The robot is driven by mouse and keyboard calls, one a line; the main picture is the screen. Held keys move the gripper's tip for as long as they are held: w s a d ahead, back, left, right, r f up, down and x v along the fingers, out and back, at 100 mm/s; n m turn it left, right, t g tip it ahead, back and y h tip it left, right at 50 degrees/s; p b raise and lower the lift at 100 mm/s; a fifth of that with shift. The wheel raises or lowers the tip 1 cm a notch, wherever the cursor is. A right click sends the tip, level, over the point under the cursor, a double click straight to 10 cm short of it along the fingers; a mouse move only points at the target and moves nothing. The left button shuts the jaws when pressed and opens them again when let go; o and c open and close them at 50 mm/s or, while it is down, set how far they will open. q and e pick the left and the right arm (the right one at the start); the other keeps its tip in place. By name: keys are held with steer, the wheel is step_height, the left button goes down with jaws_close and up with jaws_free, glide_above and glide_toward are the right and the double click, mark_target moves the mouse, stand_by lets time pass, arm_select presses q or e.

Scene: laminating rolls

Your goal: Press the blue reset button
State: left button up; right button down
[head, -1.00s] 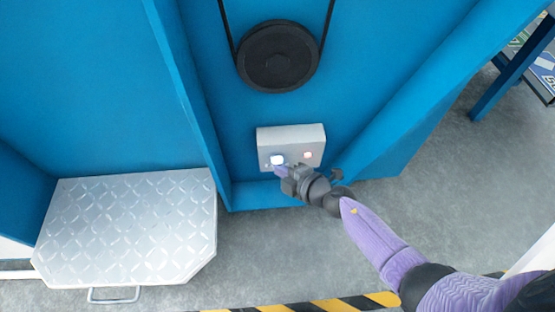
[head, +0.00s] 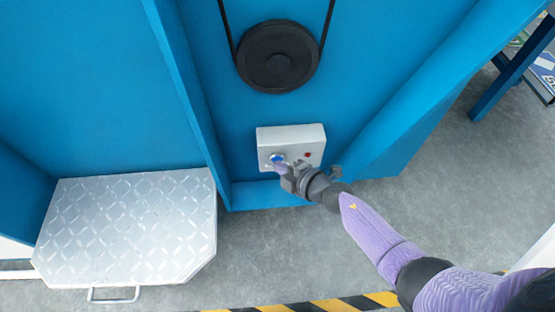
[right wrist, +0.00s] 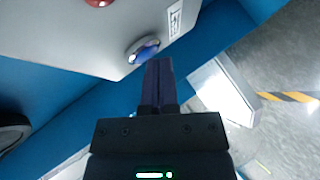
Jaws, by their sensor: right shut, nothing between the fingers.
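The blue reset button (head: 277,158) sits on the left of a pale grey control box (head: 291,134) on the blue machine. It also shows in the right wrist view (right wrist: 146,52), as a blue cap in a metal ring. My right gripper (head: 280,169) is shut and empty, with its fingertips just below the button. In the right wrist view the closed fingers (right wrist: 158,66) end close to the button's lower edge. I cannot tell whether they touch it. My left gripper is not in view.
A red button (head: 308,155) is on the box's right side. A black pulley (head: 278,56) with a belt is above the box. Blue machine walls flank the box on both sides. A metal tread-plate step (head: 130,225) is at the left.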

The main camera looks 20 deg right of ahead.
stand_by(0.4)
steer(key=shift+s+a+p, duration=0.25)
steer(key=shift+s+p, duration=0.05)
steer(key=shift+s, duration=0.45)
steer(key=shift+s+a+p, duration=0.2)
steer(key=shift+s+a, duration=0.05)
steer(key=shift+s, duration=0.55)
steer(key=shift+s+a+p, duration=0.15)
steer(key=shift+s+a, duration=0.05)
steer(key=shift+s, duration=0.65)
steer(key=shift+s+a+p, duration=0.2)
steer(key=shift+s+a, duration=0.05)
steer(key=shift+s, duration=0.55)
